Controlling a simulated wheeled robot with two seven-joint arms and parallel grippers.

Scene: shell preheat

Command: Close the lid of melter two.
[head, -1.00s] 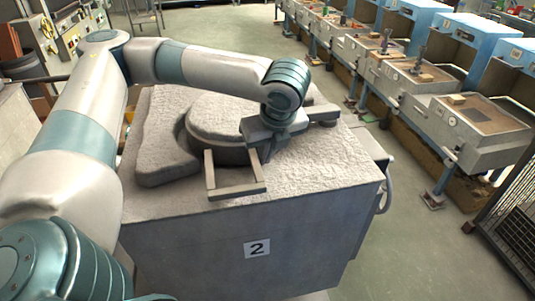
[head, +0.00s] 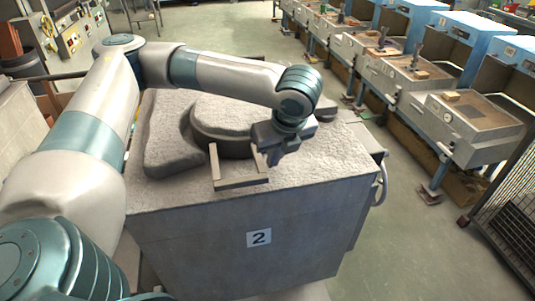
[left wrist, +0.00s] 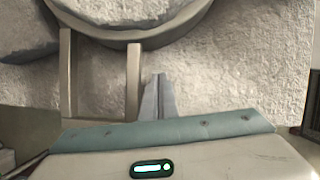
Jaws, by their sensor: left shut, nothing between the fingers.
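Melter two (head: 330,170) is a grey box with a rough pale top and a "2" label on its front. Its round, thick lid (head: 225,115) lies low over the middle of the top; I cannot tell whether it is fully seated. A U-shaped handle (head: 240,183) sticks out from the lid toward the front. My left gripper (head: 274,160) is at the right side of the handle. In the left wrist view the gripper's fingers (left wrist: 158,97) are together and empty, just right of the handle's right bar (left wrist: 133,80). The lid's edge (left wrist: 140,38) shows above. My right gripper is out of view.
A rough slab (head: 170,140) lies on the melter's top, left of the lid. A row of blue and grey benches (head: 440,110) runs along the right, with a dark wire rack (head: 515,215) nearer. Floor is clear between melter and benches.

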